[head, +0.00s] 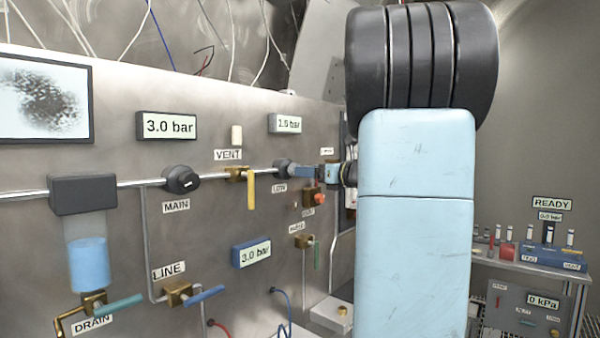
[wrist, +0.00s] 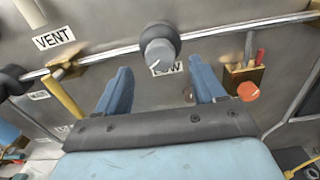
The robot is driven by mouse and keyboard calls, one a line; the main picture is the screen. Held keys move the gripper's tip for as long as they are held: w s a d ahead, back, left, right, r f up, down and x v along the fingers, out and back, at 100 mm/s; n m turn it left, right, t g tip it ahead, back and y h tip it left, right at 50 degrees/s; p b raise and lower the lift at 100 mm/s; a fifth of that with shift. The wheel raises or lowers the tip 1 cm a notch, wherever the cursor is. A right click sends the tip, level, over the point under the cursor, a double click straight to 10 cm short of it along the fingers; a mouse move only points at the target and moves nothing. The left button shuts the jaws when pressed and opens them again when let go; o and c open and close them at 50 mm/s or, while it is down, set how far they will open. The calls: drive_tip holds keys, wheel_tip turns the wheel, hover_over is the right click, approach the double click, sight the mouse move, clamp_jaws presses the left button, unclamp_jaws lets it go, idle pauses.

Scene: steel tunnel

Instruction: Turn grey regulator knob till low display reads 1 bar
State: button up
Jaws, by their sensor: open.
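The grey regulator knob (wrist: 158,52) with a white pointer line sits on the pipe above the LOW label in the wrist view.
The MAIN knob (head: 181,180) and yellow VENT lever (head: 251,190) are to the left. A red-orange knob (wrist: 248,91) on a brass valve is close to the right finger. Other displays read 3.0 bar (head: 167,126) and 3.0 bar (head: 251,254).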

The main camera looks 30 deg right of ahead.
drive_tip(key=shift+x, duration=1.9)
drive_tip(key=c, duration=1)
drive_tip(key=shift+a, duration=0.3)
drive_tip(key=shift+d, duration=0.15)
drive_tip(key=shift+c, duration=0.3)
